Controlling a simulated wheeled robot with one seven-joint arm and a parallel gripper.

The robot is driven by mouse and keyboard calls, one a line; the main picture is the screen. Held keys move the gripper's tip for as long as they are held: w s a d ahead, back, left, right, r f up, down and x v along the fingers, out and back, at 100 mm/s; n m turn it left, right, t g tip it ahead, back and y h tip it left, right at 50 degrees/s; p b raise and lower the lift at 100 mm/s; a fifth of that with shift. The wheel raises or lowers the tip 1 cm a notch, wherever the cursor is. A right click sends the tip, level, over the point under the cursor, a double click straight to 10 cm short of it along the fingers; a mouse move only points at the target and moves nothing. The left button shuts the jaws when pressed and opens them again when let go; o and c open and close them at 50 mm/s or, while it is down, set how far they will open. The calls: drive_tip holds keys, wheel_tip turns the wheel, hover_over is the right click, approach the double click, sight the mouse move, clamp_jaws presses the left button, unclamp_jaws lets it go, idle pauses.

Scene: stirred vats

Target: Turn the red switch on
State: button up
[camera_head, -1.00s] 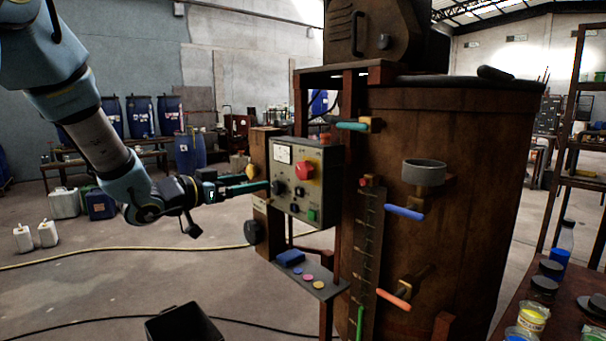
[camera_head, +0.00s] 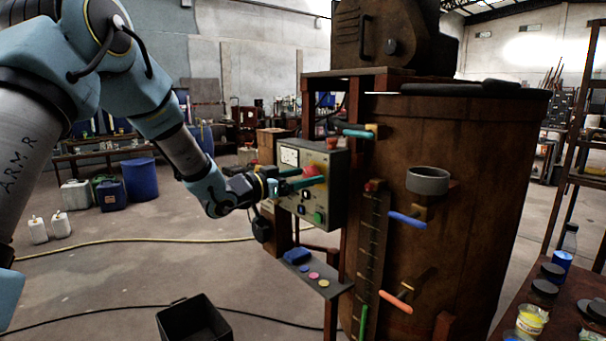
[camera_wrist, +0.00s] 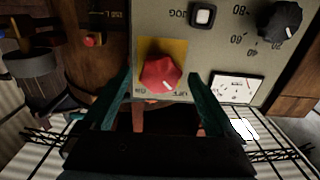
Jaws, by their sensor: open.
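The red switch (camera_wrist: 160,73) is a rotary knob on a yellow plate, on the face of a grey control box (camera_head: 335,194). In the wrist view its white mark points down and right, toward upside-down lettering that looks like OFF. In the head view the switch (camera_head: 313,171) is partly covered by my gripper. My gripper (camera_head: 300,181) is in front of the box, its teal fingers pointing at it. In the wrist view my gripper (camera_wrist: 160,80) is open, one finger on each side of the knob. Contact cannot be told.
A black knob (camera_wrist: 280,22), a square push button (camera_wrist: 203,15) and a dial gauge (camera_wrist: 237,88) share the panel. A shelf (camera_head: 322,284) with coloured discs is below. A large brown vat (camera_head: 460,200) with protruding handles stands right. Open floor lies left.

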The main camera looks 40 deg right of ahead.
drive_tip(key=shift+c, duration=0.4)
drive_tip(key=c, duration=1.3)
drive_tip(key=shift+f+m+b, duration=0.15)
drive_tip(key=shift+m+b, duration=0.25)
drive_tip(key=shift+b, duration=0.35)
drive_tip(key=m+b, duration=1.7)
drive_tip(key=b, duration=0.7)
